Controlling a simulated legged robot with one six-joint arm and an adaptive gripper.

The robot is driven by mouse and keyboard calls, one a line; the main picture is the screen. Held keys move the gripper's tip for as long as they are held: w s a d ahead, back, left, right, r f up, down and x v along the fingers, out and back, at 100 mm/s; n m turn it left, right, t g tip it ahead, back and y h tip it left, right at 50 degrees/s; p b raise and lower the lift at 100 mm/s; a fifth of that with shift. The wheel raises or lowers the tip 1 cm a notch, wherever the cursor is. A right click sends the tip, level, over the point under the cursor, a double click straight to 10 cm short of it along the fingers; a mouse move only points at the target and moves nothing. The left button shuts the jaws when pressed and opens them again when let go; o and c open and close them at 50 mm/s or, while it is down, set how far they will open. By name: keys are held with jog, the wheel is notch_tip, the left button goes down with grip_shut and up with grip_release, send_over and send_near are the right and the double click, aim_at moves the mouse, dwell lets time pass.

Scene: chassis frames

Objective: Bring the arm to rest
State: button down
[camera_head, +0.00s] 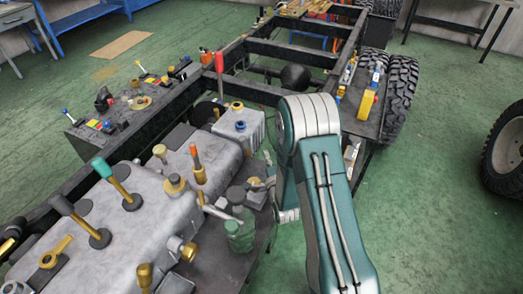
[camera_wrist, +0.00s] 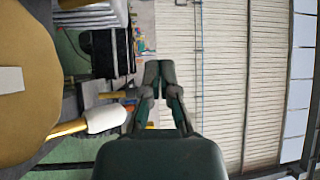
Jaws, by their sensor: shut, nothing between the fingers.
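My arm (camera_head: 327,190) is folded over the right side of the engine block in the head view, with its bend near the middle of the picture. In the wrist view my gripper (camera_wrist: 160,70) has its two dark green fingers together, with nothing between them. The fingertips appear in free space, with the ribbed wall behind them. In the head view the wrist end is low beside the block, and the fingers cannot be made out clearly there.
The grey engine block (camera_head: 140,215) carries several levers close to my arm. A white-tipped lever (camera_wrist: 105,118) and a large tan round part (camera_wrist: 22,75) are left in the wrist view. The black chassis frame (camera_head: 290,52) runs behind, with tires (camera_head: 400,95) at right.

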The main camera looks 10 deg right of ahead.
jog(key=s+r+n+g+h, duration=0.1)
jog(key=s+r+n+g, duration=0.2)
jog(key=r, duration=0.5)
jog(key=s+r+n+g, duration=0.2)
jog(key=r+n+g, duration=0.25)
jog(key=r, duration=0.45)
jog(key=s+r+n+g, duration=0.2)
jog(key=s, duration=0.7)
jog(key=s+d+r+n+g, duration=0.1)
jog(key=s+r+n+g, duration=0.1)
jog(key=s, duration=0.6)
jog(key=s+r+n+g, duration=0.2)
jog(key=s+n, duration=0.2)
jog(key=s, duration=0.5)
jog(key=shift+s+d+r, duration=0.25)
jog(key=shift+s+r, duration=0.1)
jog(key=shift+r, duration=0.05)
jog(key=shift+a+n, duration=0.15)
jog(key=shift+n, duration=0.2)
